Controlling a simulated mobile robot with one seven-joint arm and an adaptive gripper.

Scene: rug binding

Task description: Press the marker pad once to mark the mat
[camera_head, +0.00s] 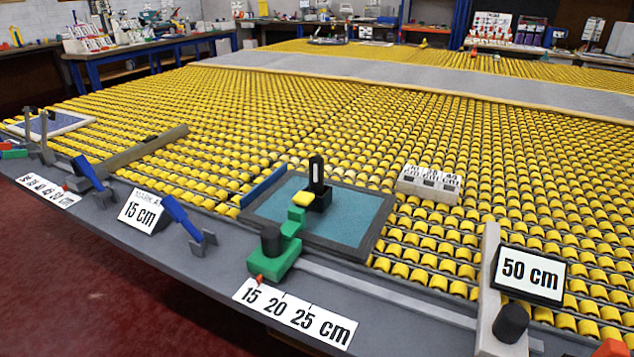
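A teal mat (352,222) lies in a dark raised frame near the front edge of the large table. A small yellow pad (303,199), which looks like the marker pad, sits over the mat's left part, at the end of a green stepped arm (294,219). A black upright block with a white stripe (317,183) stands right beside the pad. The green arm comes from a green base (275,260) with a black knob (271,239) at the table's front edge. I cannot see any mark on the mat. My gripper is not in view.
A grey rail (375,291) runs right from the green base to a pale upright stop with a "50 cm" sign (530,275). A "15 20 25 cm" label (295,313) lies in front. Blue clamps (182,216) stand left. Yellow rollers (330,110) cover the table behind.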

